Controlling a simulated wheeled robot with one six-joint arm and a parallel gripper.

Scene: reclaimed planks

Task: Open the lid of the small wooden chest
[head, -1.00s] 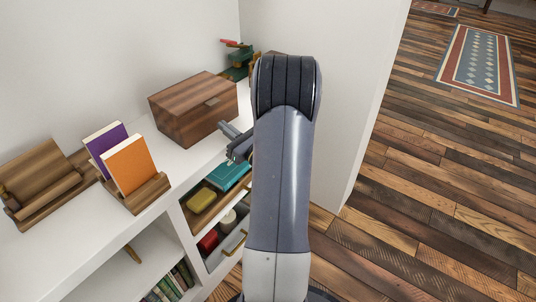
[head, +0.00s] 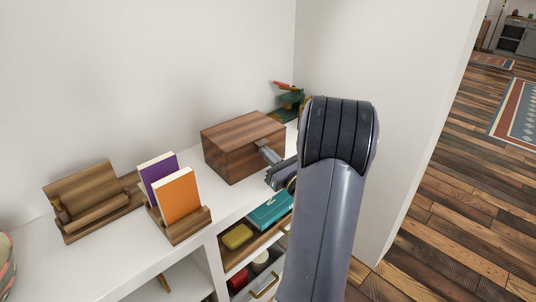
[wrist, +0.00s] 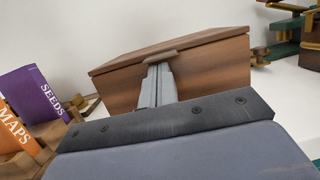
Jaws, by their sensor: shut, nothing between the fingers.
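The small wooden chest (head: 232,141) stands on the white shelf top against the wall, with its lid down. In the wrist view the chest (wrist: 215,72) fills the middle, and a small tab (wrist: 160,57) sticks out at the front edge of its lid. My gripper (head: 266,152) is at the chest's front face, its fingers pointing at it. In the wrist view the gripper's fingers (wrist: 158,78) are together with nothing between them, their tips just below the tab. I cannot tell whether they touch it.
A wooden holder with a purple book (head: 158,172) and an orange book (head: 178,200) stands left of the chest. A wooden stand (head: 90,198) is farther left. A green object (head: 288,100) sits behind the chest. An open drawer below holds a teal box (head: 270,210) and a yellow item (head: 237,236).

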